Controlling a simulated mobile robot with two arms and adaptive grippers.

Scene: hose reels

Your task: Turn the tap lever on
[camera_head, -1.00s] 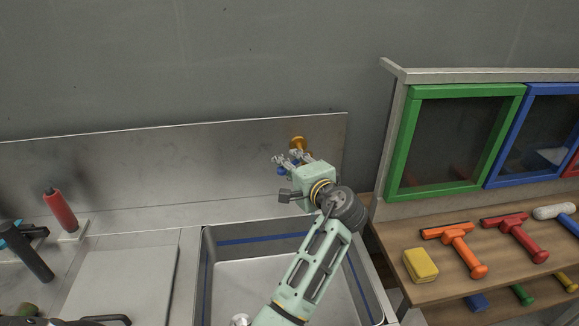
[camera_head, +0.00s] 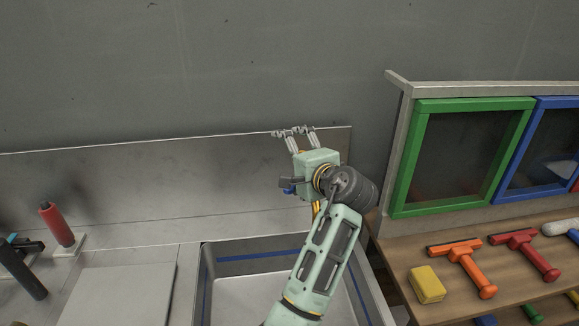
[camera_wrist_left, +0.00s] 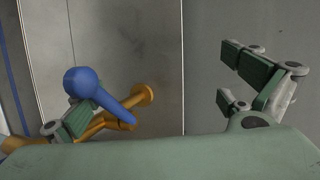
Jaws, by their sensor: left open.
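The tap is brass with a blue lever. In the head view it is mostly hidden behind my left gripper (camera_head: 293,132); a bit of the blue lever (camera_head: 289,190) shows beside the gripper body. In the left wrist view the blue lever (camera_wrist_left: 85,84) has a round head and a tapered arm slanting down to the right over the brass tap body (camera_wrist_left: 143,95). My left gripper is open and empty, its fingers pointing toward the back wall. One finger is close by the lever at left; the other is well apart at right. Contact cannot be told. My right gripper is not in view.
A steel sink (camera_head: 255,262) lies below my arm, with a metal splashback (camera_head: 120,190) behind. At right, a wooden shelf (camera_head: 395,235) holds squeegees and a yellow sponge (camera_head: 427,284) below a green-framed panel (camera_head: 408,160). A red-handled tool (camera_head: 57,224) stands at left.

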